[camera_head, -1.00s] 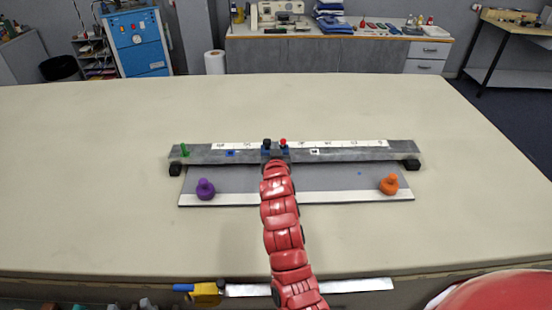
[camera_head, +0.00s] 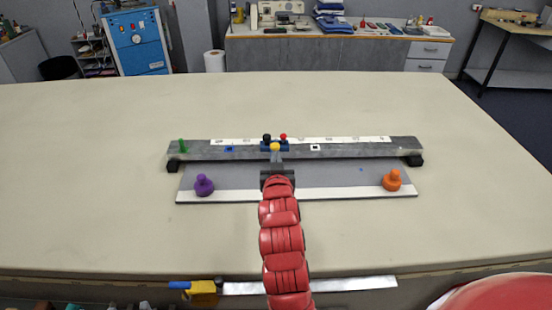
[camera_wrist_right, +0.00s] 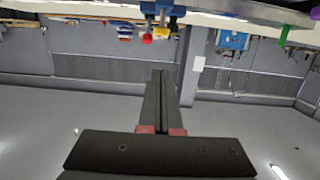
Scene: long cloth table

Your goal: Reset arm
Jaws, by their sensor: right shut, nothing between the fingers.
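My right gripper (camera_head: 276,160) is at the middle of the front side of the long grey bar in the head view, below the blue piece with its knobs. The right wrist view shows its dark fingers (camera_wrist_right: 162,76) together and empty. The red arm comes up from the bottom edge. My left gripper is not in view.
The grey bar (camera_head: 370,150) with a number strip stands on black feet. In front lies a grey board (camera_head: 330,180) with a purple knob (camera_head: 204,185) and an orange knob (camera_head: 392,181). The blue piece (camera_head: 264,147) carries black, red and yellow knobs. Cloth either side is clear.

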